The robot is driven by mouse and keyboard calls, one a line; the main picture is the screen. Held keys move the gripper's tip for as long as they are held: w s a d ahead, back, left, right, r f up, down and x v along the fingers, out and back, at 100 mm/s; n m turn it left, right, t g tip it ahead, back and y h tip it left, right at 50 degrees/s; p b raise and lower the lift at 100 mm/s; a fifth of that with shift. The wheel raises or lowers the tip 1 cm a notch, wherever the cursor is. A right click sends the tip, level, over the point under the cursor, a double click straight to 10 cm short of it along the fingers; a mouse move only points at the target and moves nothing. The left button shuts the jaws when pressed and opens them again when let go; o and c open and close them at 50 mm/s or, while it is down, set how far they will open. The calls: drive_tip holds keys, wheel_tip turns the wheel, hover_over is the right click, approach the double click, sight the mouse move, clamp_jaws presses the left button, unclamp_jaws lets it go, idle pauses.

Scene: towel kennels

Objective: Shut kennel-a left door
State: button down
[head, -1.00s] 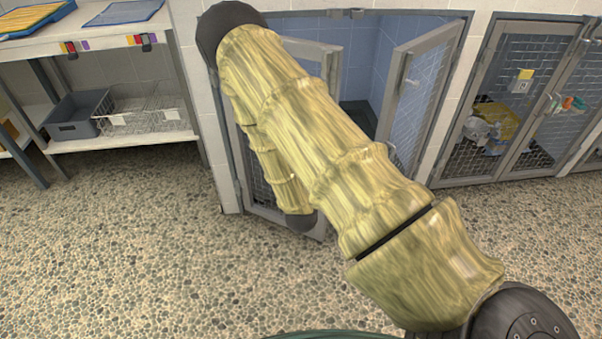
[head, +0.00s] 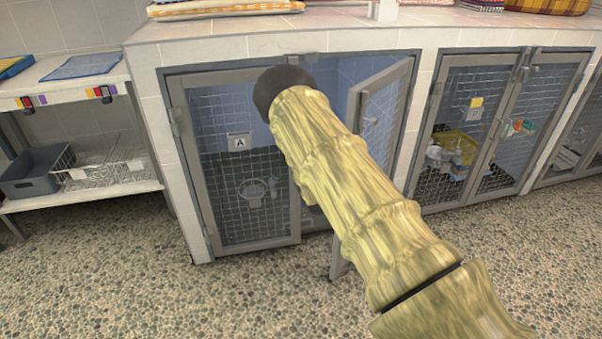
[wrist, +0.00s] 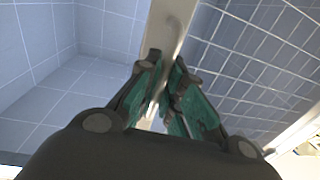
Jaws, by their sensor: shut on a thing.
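Kennel A's left door (head: 240,165), a grey frame with wire mesh and an "A" label, stands flush or nearly flush with the kennel front in the head view. Kennel A's right door (head: 385,115) is swung outward, with a small pale handle on it. In the wrist view my gripper (wrist: 166,72) is closed around a pale metal part of a door frame (wrist: 172,22), with mesh to the right and blue tiles to the left. My gripper is hidden behind my arm in the head view. The held part goes with the left door's motion; its exact spot is unclear.
The neighbouring kennel's doors (head: 500,125) are shut, with a yellow container inside. A shelf unit (head: 75,195) with a grey bin (head: 35,170) and wire baskets stands at left. Towels (head: 225,8) lie on the counter. The pebbled floor in front is clear.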

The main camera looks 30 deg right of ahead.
drive_tip(key=shift+w+d, duration=0.3)
drive_tip(key=shift+w+d+r, duration=0.1)
drive_tip(key=shift+w+r, duration=0.15)
drive_tip(key=shift+w, duration=0.15)
drive_tip(key=shift+w, duration=0.1)
drive_tip(key=c, duration=1.5)
unclamp_jaws()
drive_tip(key=shift+f, duration=0.1)
drive_tip(key=shift+c, duration=0.2)
drive_tip(key=shift+f, duration=0.1)
drive_tip(key=shift+s+a+f, duration=0.1)
drive_tip(key=shift+s+a, duration=0.1)
drive_tip(key=shift+s, duration=0.35)
drive_tip(key=s+a, duration=0.1)
drive_tip(key=s, duration=0.9)
drive_tip(key=shift+s+a, duration=0.3)
drive_tip(key=shift+s, duration=0.1)
